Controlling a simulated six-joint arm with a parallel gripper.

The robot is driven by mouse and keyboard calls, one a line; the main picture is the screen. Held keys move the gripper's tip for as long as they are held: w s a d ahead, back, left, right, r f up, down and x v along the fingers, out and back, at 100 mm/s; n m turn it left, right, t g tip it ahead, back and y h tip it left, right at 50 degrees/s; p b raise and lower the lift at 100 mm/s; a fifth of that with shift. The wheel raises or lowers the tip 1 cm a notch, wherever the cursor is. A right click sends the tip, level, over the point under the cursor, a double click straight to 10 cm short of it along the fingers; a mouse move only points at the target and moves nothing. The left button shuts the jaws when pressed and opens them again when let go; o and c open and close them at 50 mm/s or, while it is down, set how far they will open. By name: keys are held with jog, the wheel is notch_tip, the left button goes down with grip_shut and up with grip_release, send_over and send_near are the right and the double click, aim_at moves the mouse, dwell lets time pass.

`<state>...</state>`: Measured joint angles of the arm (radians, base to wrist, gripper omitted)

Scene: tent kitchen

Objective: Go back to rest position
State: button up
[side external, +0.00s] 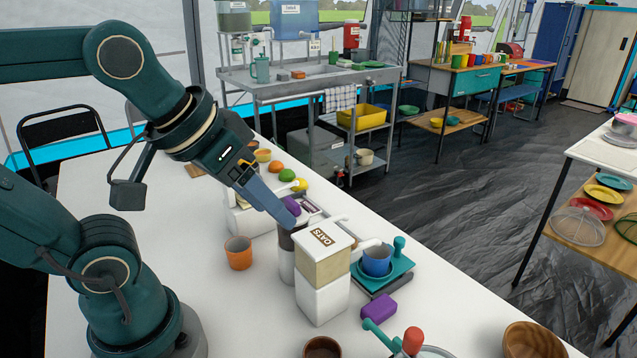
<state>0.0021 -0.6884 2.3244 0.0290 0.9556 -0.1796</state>
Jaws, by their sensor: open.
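My dark green arm reaches over the white table (190,310) from the left. My gripper (288,220) is open and points down to the right. Its grey-blue fingers end near the top of a dark-topped container (286,258), behind the tall white and beige OATS box (322,275). I cannot tell whether the fingertips touch the container. A purple item (291,206) shows close beside the fingers. No object is seen held between the fingers.
An orange cup (238,254) stands left of the box. A blue mug (376,261) sits on a teal stand at its right. A purple block (380,308) lies in front. Small round fruit-like items (287,175) lie behind.

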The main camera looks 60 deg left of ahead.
jog(key=f, duration=0.1)
jog(key=s+f+m, duration=0.2)
jog(key=shift+s+d+f+g, duration=0.1)
jog(key=shift+d+f+g, duration=0.15)
jog(key=shift+g, duration=0.15)
